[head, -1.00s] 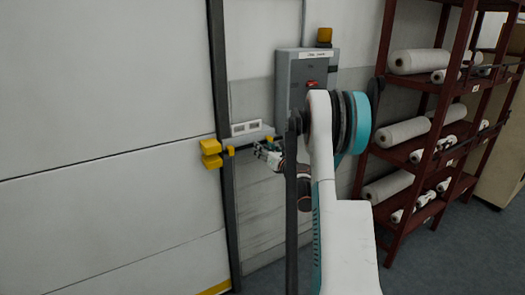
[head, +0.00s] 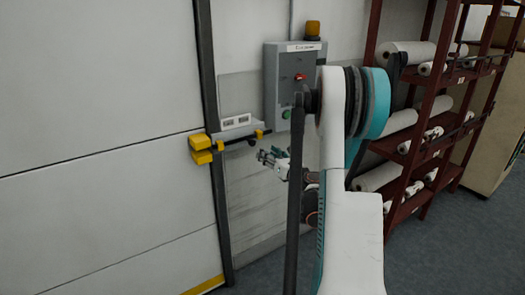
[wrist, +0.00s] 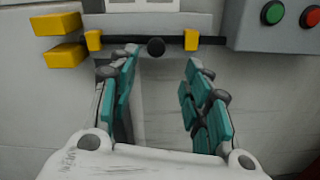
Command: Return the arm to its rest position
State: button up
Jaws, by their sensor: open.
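My gripper (head: 270,158) is at the end of my white and teal arm, in front of the wall beside the big panel door. In the wrist view my gripper (wrist: 162,64) has its two teal-padded fingers wide apart, with nothing between them but a view of the wall. A dark bolt rod with a round black knob (wrist: 156,46) lies just beyond the fingertips. In the head view the knob (head: 251,143) shows up and left of the fingers, apart from them. Part of my gripper is hidden behind my arm.
Yellow blocks (head: 201,148) sit at the door edge, left of the rod. A grey control box (head: 285,85) with red and green buttons hangs above right. A dark red rack (head: 428,110) with white rolls stands at the right. Grey floor shows in front of it.

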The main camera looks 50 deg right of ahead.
jog(key=shift+s+a, duration=0.15)
jog(key=shift+s, duration=0.25)
